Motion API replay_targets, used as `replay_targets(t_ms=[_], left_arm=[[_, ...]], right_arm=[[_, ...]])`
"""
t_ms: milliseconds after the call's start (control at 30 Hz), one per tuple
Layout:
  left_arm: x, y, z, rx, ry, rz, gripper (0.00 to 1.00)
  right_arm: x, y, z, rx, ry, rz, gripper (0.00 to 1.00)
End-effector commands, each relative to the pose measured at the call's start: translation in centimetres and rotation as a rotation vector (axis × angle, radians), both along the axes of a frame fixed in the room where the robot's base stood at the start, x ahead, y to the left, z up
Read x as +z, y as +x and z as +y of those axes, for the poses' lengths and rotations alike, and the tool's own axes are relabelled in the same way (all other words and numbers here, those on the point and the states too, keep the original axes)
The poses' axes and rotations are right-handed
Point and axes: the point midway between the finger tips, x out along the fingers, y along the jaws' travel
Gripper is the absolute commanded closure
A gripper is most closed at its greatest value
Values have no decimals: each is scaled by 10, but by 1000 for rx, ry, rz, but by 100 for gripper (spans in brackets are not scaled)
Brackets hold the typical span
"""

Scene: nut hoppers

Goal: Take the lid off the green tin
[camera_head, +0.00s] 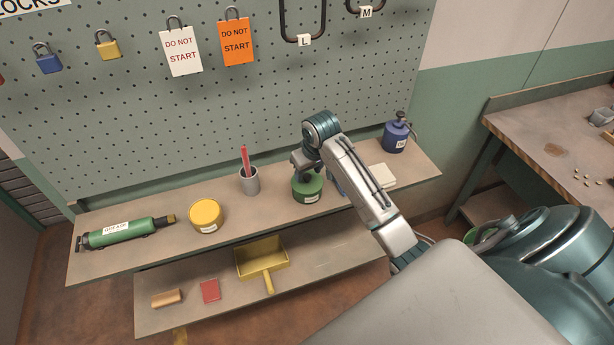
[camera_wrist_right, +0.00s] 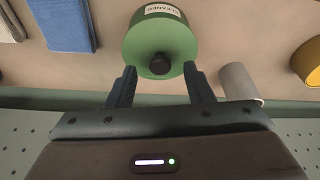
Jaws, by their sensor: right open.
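The green tin (camera_head: 307,190) stands upright on the upper shelf, in the middle right part of the head view. The right wrist view shows the tin (camera_wrist_right: 160,35) from above, with a label on its side and a dark round knob (camera_wrist_right: 159,63) on its lid. The lid is on the tin. My right gripper (camera_wrist_right: 157,75) is open, its two fingers on either side of the knob and apart from it. In the head view the right gripper (camera_head: 305,163) is just above the tin and hides part of its top. My left gripper is not in view.
On the shelf (camera_head: 140,262) a grey cup (camera_head: 249,183) with a red-handled item and a yellow tin (camera_head: 206,215) stand left of the green tin. A blue cloth (camera_wrist_right: 64,22) lies on its other side, near a blue can (camera_head: 396,137). A pegboard (camera_head: 130,110) rises behind.

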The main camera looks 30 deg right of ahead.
Motion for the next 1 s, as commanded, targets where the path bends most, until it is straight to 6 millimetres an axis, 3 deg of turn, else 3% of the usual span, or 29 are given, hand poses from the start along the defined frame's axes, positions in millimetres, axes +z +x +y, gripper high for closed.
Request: replay_targets(t_ms=[133,367,633,1000], left_arm=[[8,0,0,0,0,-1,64],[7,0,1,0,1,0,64],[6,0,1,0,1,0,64],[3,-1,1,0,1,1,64]], right_arm=[[-13,4,0,-1,0,0,53],[-16,5,0,0,0,-2,53],[-16,5,0,0,0,-2,100],[-13,6,0,0,-1,-4,100]])
